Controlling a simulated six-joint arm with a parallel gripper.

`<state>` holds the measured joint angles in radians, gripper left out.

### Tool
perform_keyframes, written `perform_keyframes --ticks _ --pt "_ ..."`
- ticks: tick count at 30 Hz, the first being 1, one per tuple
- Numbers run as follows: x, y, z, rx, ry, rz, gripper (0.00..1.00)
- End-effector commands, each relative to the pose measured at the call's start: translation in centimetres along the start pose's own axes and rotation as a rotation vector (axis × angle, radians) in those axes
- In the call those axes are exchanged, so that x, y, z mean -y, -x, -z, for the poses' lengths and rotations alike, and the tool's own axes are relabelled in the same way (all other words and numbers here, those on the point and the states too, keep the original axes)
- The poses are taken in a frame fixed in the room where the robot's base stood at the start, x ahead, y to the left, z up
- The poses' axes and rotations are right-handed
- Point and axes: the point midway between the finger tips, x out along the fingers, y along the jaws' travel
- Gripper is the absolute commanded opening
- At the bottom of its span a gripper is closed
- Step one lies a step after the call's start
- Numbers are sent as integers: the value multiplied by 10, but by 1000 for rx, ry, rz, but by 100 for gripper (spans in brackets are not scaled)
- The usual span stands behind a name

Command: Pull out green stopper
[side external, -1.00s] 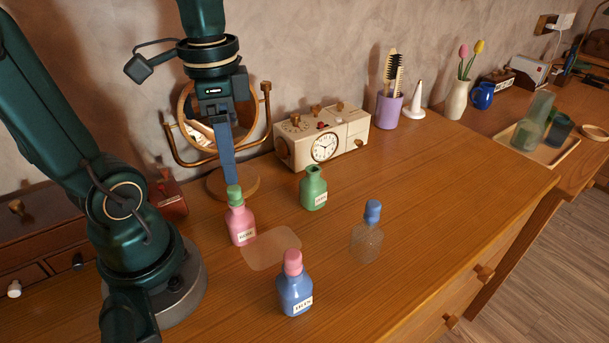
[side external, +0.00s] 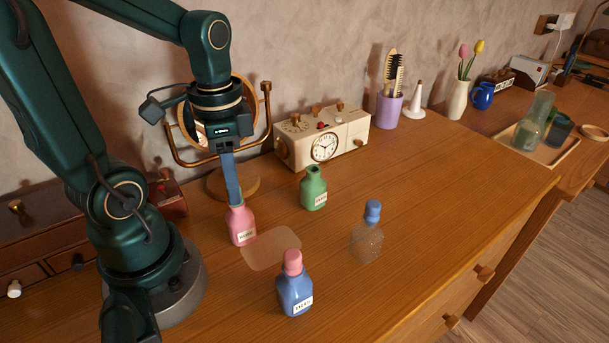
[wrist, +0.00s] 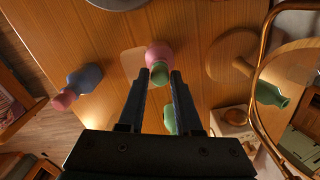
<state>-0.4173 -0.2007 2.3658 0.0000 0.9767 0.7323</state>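A pink bottle (side external: 241,226) with a label stands upright on the wooden top; it also shows in the wrist view (wrist: 158,53). Its green stopper (wrist: 159,71) is in its neck in the wrist view and is hidden behind a finger in the side view. My gripper (side external: 235,202) points down at the bottle's top. In the wrist view my gripper (wrist: 161,74) has its two fingers apart, one on each side of the stopper, with narrow gaps. Whether either finger touches the stopper is unclear.
A green open bottle (side external: 314,190), a clear bottle (side external: 366,243) with a blue stopper and a blue bottle (side external: 295,291) with a pink stopper stand nearby. A thin pale mat (side external: 270,250) lies between them. A round mirror (side external: 252,92) and a clock box (side external: 338,143) stand behind.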

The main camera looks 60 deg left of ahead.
Motion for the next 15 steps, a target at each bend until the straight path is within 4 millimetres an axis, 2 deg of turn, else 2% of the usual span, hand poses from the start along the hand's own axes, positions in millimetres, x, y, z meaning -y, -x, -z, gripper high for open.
perform_keyframes --ticks 1,2,15 --pt "0 0 0 0 0 0 10" --pt "0 0 0 0 0 0 0" --pt "1 5 1 -2 0 2 0"
